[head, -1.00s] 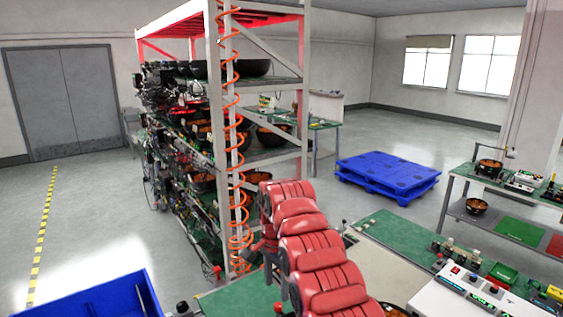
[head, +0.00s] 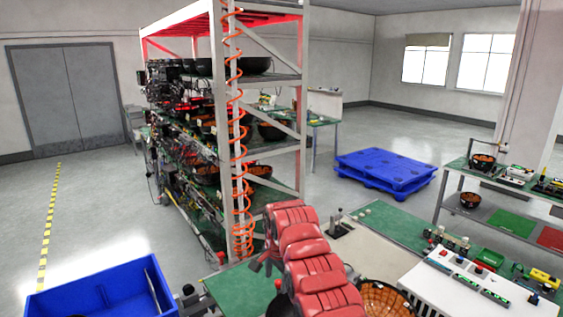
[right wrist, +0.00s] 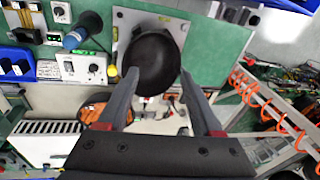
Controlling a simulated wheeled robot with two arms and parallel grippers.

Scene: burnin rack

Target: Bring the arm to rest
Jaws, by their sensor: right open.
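My right arm, with red padded links (head: 315,272), reaches over the green-topped bench from the bottom of the head view. Its gripper is mostly hidden behind those links there. In the right wrist view my right gripper (right wrist: 158,74) is open, its two grey fingers well apart. A black round bowl (right wrist: 153,62) on a square metal plate shows beyond and between the fingertips, and nothing is clasped. My left gripper is not in either view.
A tall rack (head: 302,120) with an orange coiled hose (head: 240,190) stands behind the arm. An orange-lined bowl (head: 388,298) and a white control box (head: 455,287) are on its right. A blue bin (head: 90,298) is at lower left. A blue pallet (head: 385,172) lies beyond.

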